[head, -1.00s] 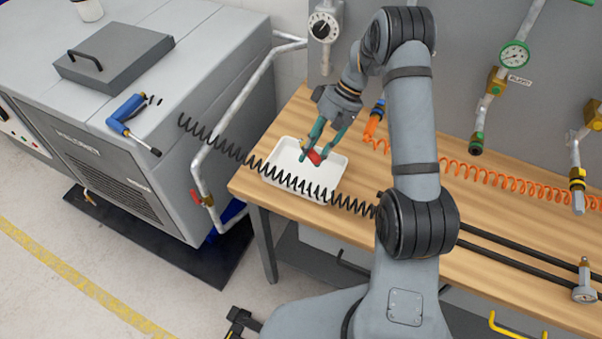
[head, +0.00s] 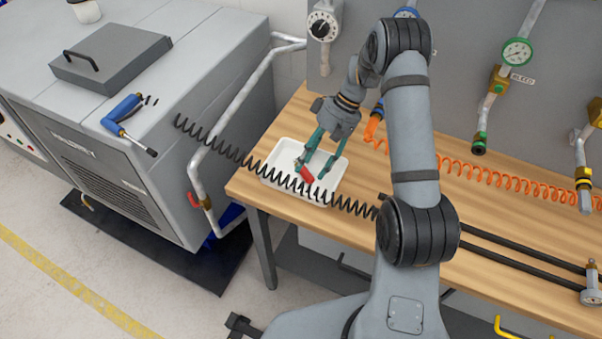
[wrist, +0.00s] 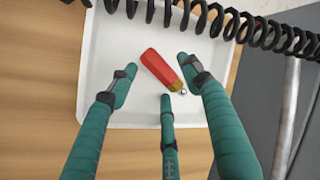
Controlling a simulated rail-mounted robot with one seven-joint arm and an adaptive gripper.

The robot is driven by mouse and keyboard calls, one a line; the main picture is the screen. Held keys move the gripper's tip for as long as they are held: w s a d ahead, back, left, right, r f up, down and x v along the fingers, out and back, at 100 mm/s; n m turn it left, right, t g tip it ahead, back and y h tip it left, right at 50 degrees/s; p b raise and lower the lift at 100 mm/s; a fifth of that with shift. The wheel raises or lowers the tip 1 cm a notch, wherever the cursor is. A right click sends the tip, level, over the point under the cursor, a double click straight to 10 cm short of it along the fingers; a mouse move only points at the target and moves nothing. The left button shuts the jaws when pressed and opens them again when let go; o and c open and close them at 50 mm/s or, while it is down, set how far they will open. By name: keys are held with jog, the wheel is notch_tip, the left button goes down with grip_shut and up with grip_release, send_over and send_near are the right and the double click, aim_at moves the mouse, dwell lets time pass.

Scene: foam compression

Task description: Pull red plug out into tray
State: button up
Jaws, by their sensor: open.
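The red plug (wrist: 163,69), with a brass end and a small silver tip, shows over the white tray's floor in the wrist view. I cannot tell for sure if it rests on the floor. In the head view the plug (head: 308,174) is just below and between the fingertips. The white tray (head: 285,150) sits on the near left end of the bench. My gripper (head: 312,170) points down into the tray with its green fingers spread. In the wrist view the fingers (wrist: 158,78) stand around the plug with clear gaps.
A black coiled hose (head: 235,153) stretches across the tray's near side. An orange coiled hose (head: 480,175) lies along the wooden bench (head: 375,175) to the right. A pipe with a red valve handle (head: 193,200) stands left of the bench, by the grey machine.

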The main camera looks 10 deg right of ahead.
jog(key=v, duration=1.2)
dwell(0.4)
send_near(312, 172)
jog(key=a+f, duration=0.1)
jog(key=s+a+f, duration=0.1)
jog(key=a, duration=0.1)
jog(key=a+f, duration=0.1)
jog(key=shift+s+a+f, duration=0.2)
jog(key=shift+s+f, duration=0.15)
jog(key=shift+f, duration=0.05)
jog(key=shift+a+r+p, duration=0.15)
jog(key=shift+a+p, duration=0.1)
jog(key=shift+p, duration=0.25)
jog(key=shift+r+p, duration=1.4)
jog(key=shift+r, duration=0.9)
jog(key=shift+f, duration=0.1)
